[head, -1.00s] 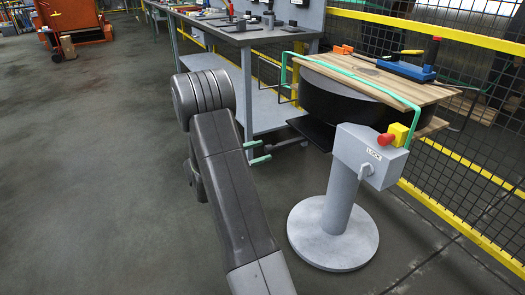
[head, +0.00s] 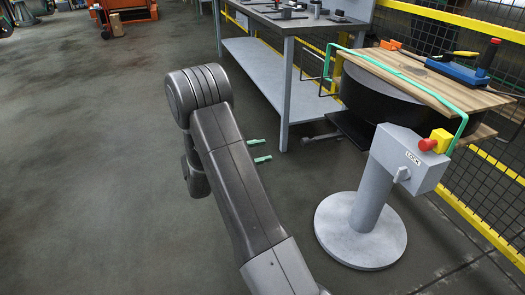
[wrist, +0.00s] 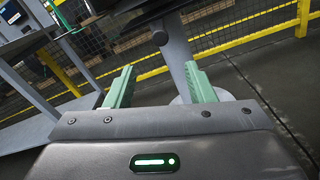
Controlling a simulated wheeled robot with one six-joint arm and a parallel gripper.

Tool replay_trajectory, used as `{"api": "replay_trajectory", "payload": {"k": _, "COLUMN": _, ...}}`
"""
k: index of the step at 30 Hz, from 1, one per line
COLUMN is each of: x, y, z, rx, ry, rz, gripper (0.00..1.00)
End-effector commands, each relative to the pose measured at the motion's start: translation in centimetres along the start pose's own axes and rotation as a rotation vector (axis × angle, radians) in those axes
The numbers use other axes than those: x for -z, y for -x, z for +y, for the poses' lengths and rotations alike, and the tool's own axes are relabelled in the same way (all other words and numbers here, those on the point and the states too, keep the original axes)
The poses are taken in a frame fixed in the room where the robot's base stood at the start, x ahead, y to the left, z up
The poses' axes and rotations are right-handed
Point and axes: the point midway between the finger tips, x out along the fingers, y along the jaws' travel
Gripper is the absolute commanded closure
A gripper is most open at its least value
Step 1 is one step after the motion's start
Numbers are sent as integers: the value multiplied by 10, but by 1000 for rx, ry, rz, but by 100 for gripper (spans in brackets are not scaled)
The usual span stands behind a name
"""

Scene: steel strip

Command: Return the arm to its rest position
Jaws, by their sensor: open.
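My gripper's green fingertips (head: 259,151) show past the right side of my dark arm in the head view. In the wrist view my gripper (wrist: 160,88) has its two green fingers well apart, with nothing between them but the background. The arm is bent, its elbow high and its forearm partly hiding the wrist in the head view. The gripper is in free air, left of the grey pedestal (head: 367,210) and apart from it.
The pedestal carries a lock box (head: 410,160) with a red button (head: 428,145). Behind it stands a dark drum with a wooden top (head: 410,75) and a green strip (head: 425,88). A workbench (head: 290,28) stands at the back.

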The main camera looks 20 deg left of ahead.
Motion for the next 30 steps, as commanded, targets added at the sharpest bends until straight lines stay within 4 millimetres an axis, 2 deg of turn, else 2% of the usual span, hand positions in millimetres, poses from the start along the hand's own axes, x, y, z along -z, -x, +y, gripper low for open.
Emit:
{"api": "replay_trajectory", "payload": {"k": 5, "x": 0, "y": -3, "z": 0, "rx": 1, "ry": 0, "rz": 0, "gripper": 51}}
{"api": "replay_trajectory", "payload": {"k": 8, "x": 0, "y": -12, "z": 0, "rx": 2, "ry": -1, "rz": -1, "gripper": 51}}
{"api": "replay_trajectory", "payload": {"k": 24, "x": 1, "y": -108, "z": -1, "rx": 6, "ry": -2, "rz": -2, "gripper": 51}}
{"api": "replay_trajectory", "payload": {"k": 30, "x": 0, "y": -136, "z": -1, "rx": 5, "ry": -2, "rz": -2, "gripper": 51}}
